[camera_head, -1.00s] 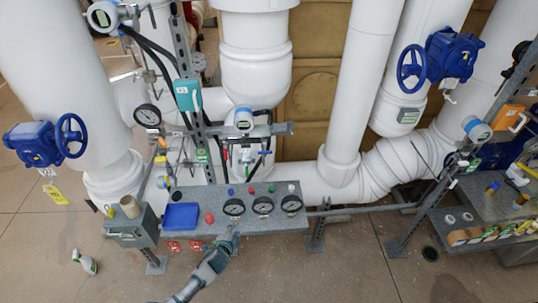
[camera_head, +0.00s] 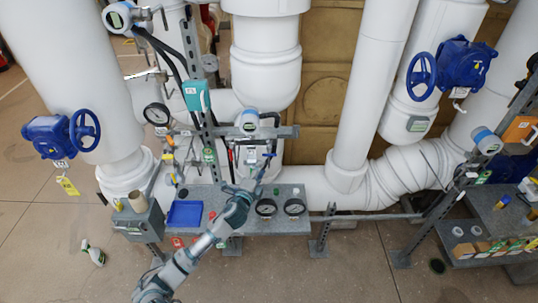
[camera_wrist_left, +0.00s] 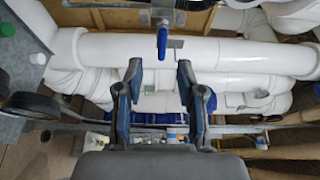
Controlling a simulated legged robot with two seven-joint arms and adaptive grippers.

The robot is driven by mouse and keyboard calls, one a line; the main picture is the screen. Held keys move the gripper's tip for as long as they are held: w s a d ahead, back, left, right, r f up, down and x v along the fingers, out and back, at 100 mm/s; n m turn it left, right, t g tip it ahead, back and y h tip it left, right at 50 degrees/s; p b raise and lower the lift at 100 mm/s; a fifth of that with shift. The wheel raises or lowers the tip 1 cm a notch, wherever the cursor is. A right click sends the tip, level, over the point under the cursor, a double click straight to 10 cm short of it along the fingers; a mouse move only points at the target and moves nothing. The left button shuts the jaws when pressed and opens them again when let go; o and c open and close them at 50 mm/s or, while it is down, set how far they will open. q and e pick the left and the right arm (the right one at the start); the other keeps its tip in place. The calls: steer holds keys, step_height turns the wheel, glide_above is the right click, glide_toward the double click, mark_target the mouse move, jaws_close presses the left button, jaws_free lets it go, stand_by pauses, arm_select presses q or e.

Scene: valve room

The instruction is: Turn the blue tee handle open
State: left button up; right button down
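The blue tee handle (camera_wrist_left: 162,43) hangs down from a pipe fitting, just beyond the fingertips and centred on the gap between them in the left wrist view. In the head view the small blue handle (camera_head: 270,155) is on the pipework above the grey bench, at the tip of my left gripper (camera_head: 262,171). The left wrist view shows my left gripper (camera_wrist_left: 159,68) open, with two dark fingers apart and nothing between them. I see no clear contact with the handle. My right gripper is in neither view.
The grey bench (camera_head: 225,221) holds a blue tray (camera_head: 185,214) and round gauges (camera_head: 265,208); my arm crosses over it. A grey upright post (camera_head: 207,135) and black hoses stand left of the handle. A horizontal pipe (camera_head: 285,132) is above it.

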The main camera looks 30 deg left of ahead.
mark_target(269, 156)
arm_select(q)
steer(key=w, duration=0.6)
steer(key=w+a, duration=0.1)
steer(key=w, duration=0.1)
steer(key=shift+w, duration=0.4)
steer(key=shift+a, duration=0.1)
steer(key=shift+c, duration=0.2)
steer(key=c, duration=0.4)
steer(key=shift+s, duration=0.1)
jaws_close()
